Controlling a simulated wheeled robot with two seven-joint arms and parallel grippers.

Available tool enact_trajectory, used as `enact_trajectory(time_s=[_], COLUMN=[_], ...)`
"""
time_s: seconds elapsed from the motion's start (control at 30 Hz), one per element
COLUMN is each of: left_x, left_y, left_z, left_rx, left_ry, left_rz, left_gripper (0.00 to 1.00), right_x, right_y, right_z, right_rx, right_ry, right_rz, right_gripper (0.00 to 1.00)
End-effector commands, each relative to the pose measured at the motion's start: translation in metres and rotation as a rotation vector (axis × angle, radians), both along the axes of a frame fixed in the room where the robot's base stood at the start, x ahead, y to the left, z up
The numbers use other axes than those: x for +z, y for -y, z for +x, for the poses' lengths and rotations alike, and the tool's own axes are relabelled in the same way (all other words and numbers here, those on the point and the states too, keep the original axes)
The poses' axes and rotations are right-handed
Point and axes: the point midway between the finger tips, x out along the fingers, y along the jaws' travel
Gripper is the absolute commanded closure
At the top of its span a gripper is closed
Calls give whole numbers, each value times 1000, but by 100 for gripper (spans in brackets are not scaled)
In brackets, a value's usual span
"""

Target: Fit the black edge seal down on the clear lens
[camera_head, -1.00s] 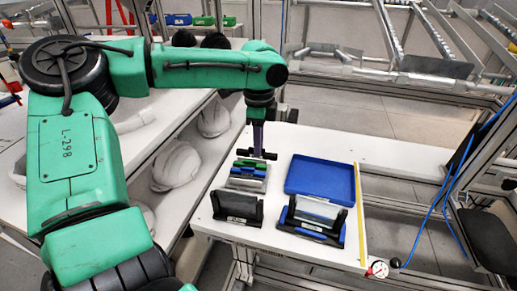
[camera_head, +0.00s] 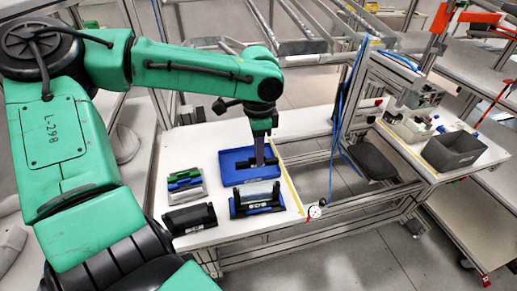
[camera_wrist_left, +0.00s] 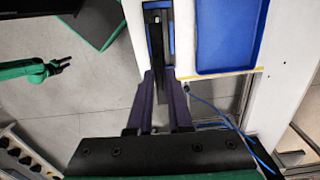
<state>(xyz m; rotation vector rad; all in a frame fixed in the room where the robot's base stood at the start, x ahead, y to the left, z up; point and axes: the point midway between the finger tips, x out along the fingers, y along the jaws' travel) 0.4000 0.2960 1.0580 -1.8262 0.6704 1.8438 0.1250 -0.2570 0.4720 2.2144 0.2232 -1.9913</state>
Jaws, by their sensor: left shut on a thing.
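My left gripper (camera_head: 261,160) is shut on the black edge seal (camera_head: 246,164), a dark bar held level. It hangs in front of the blue tray in the head view. The clear lens (camera_head: 257,187) stands below and nearer, in a blue fixture (camera_head: 262,209) with black end posts. The seal looks apart from the lens. In the left wrist view my left gripper's purple fingers (camera_wrist_left: 161,82) reach towards a dark strip; I cannot tell seal from fixture there. What seems to be my right gripper (camera_wrist_left: 60,65) is at the left there, its jaws unclear.
A rack with green and blue seals (camera_head: 185,177) stands left of the tray. A black holder (camera_head: 190,218) stands at the table's front left. The blue tray (camera_head: 229,156) lies behind the lens fixture. A dial gauge (camera_head: 314,212) sits by the table's right edge.

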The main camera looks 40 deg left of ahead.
Motion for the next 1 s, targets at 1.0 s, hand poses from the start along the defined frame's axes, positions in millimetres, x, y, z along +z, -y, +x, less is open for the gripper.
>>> enact_trajectory(time_s=[1.0], left_x=[-58], left_y=[0], left_z=[0], left_rx=[-1], left_ry=[0], left_rz=[0], left_gripper=[100], right_x=[-17], right_y=[2], right_z=[-11], right_rx=[-1], right_ry=[-18], right_rz=[-4], right_gripper=[50])
